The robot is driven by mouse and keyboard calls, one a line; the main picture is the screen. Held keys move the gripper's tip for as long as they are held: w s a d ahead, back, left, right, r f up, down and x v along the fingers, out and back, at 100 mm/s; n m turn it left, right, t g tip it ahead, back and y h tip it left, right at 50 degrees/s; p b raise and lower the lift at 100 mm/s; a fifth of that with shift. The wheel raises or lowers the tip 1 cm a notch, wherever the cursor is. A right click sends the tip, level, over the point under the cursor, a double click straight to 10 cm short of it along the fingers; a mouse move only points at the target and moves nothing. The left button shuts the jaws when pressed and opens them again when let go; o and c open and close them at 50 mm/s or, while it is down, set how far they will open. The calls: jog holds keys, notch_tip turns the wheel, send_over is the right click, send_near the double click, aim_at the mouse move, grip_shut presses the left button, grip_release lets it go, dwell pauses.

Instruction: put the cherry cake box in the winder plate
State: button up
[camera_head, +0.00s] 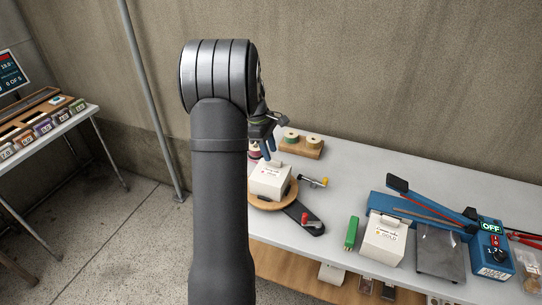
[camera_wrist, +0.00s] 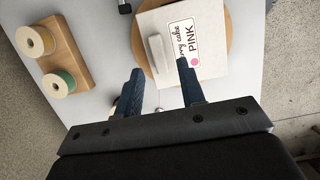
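The cherry cake box (camera_head: 268,183), white with a label reading "PINK", sits on the round wooden winder plate (camera_head: 291,194). In the wrist view the cherry cake box (camera_wrist: 213,75) rests on the plate (camera_wrist: 137,42), whose rim shows around it. A raised white tab (camera_wrist: 160,58) stands on its top. My gripper (camera_head: 268,150) is at the top of the box, partly hidden by my arm. In the wrist view my gripper (camera_wrist: 160,68) is open, with the fingertips on either side of the tab and a gap visible.
A spool rack (camera_head: 301,148) stands behind the winder. A black crank arm with a red knob (camera_head: 304,217) extends in front. A green block (camera_head: 352,233), a white box labelled "GOLD" (camera_head: 385,240) and a blue sealer (camera_head: 490,250) stand to the right.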

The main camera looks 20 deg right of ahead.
jog(key=v, duration=0.9)
jog(key=shift+r, duration=0.1)
jog(key=x, duration=1.2)
jog(key=shift+f, duration=0.2)
notch_tip(320, 180, up, 2)
jog(key=shift+r, duration=0.95)
